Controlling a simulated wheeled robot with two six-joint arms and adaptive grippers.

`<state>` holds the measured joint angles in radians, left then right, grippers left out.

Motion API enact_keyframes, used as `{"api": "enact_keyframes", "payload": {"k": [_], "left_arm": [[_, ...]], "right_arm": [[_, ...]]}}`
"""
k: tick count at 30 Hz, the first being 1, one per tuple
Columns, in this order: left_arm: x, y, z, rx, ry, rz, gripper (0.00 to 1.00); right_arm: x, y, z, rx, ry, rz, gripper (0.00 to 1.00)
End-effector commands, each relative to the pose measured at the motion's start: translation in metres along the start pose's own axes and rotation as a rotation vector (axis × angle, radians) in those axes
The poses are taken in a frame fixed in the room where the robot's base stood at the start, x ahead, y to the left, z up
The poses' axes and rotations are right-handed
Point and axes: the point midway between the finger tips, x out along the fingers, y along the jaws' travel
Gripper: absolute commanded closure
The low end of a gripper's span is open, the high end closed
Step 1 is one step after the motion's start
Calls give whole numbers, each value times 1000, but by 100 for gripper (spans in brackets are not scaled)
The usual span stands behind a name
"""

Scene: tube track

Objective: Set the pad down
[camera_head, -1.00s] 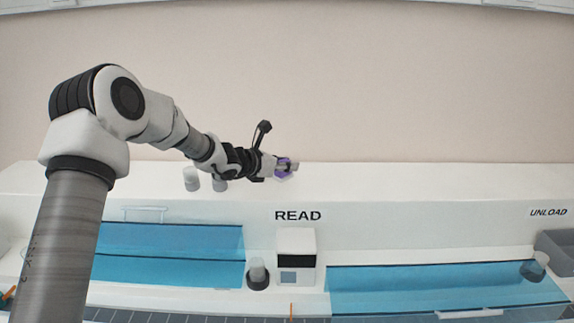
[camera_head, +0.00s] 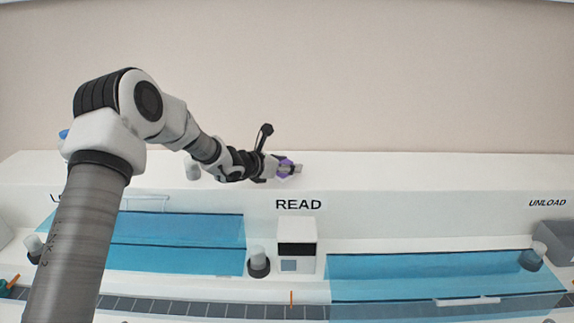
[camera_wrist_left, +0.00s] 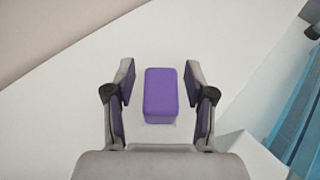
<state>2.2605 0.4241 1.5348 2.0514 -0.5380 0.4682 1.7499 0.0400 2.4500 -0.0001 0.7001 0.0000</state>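The purple pad (camera_wrist_left: 160,95) is a rounded block that shows in the left wrist view, over the white shelf top. It lies between the two fingers of my left gripper (camera_wrist_left: 160,90), which are apart with a gap on each side of it. The fingers have purple inner faces. In the head view my left gripper (camera_head: 290,169) is at the white shelf (camera_head: 400,172), above the READ sign, with purple showing at its fingers. I cannot tell there which purple is the pad. My right gripper is in neither view.
Below the shelf are two blue clear covers (camera_head: 170,240), a white reader box (camera_head: 296,245) and a grey-topped cylinder (camera_head: 258,260). A grey bin (camera_head: 555,243) is under UNLOAD. A white cylinder (camera_head: 192,168) stands behind my arm. The shelf right of the gripper is clear.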

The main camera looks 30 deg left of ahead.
Motion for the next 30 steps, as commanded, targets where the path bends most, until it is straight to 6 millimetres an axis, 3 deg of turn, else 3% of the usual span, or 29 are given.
{"api": "enact_keyframes", "payload": {"k": [4,5,18,22,30], "left_arm": [[-3,0,7,0,0,0,45],[-6,1,4,-3,-1,2,45],[-109,1,2,-5,-5,2,45],[-120,0,3,-1,-2,0,45],[-122,0,3,0,1,0,45]], "right_arm": [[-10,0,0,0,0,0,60],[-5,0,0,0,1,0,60],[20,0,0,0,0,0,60],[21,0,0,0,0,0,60],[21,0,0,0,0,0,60]]}}
